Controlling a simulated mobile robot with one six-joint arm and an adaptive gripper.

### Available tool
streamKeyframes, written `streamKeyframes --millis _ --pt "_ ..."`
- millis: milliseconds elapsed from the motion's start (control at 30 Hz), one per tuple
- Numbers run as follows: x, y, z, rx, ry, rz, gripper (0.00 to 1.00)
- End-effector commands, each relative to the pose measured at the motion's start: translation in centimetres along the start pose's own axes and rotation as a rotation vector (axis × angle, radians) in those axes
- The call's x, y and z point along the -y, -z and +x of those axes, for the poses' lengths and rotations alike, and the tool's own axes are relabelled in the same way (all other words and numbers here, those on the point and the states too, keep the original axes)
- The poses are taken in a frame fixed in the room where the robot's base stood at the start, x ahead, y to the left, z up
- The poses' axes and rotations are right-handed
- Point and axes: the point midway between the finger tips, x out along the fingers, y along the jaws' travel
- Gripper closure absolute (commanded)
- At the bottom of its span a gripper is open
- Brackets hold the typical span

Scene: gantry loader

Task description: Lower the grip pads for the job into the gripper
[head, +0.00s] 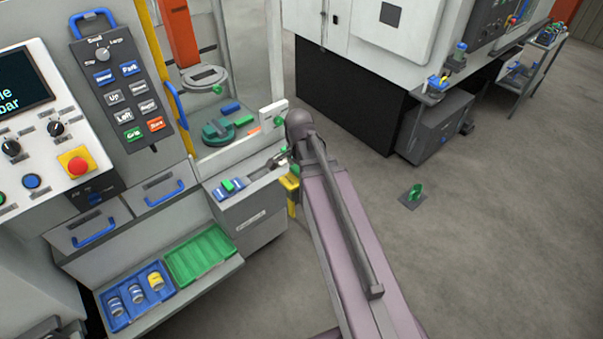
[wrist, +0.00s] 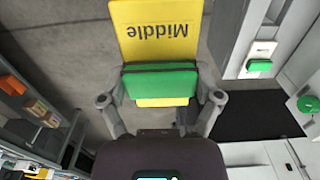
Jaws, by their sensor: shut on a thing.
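My gripper (wrist: 161,98) is shut on a yellow part (wrist: 158,32) marked "Middle", upside down in the wrist view. A green block (wrist: 160,82) lies across the yellow part between my fingers. In the head view the yellow part (head: 291,187) shows beside the drawer unit, partly hidden by my arm. The loader's orange column (head: 179,32) ends in a grey round flange (head: 205,76). Below it a dark green round piece (head: 215,132) sits on the bench, with a blue pad (head: 230,107) and a small green piece (head: 243,120) near it. I cannot tell the loader gripper's state.
The drawer top (head: 250,193) holds blue pieces and a green one. A hand control (head: 120,80) has Up, Down-like and Grip buttons. A blue tray (head: 119,318) with several cans and an empty green tray (head: 184,280) stand below. The floor at right is mostly clear.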

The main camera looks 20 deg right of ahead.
Motion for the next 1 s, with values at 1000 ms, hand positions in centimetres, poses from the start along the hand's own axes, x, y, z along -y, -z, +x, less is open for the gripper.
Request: streamKeyframes --millis 1000 --pt "7.1 0.2 0.0 0.0 0.0 0.002 0.79"
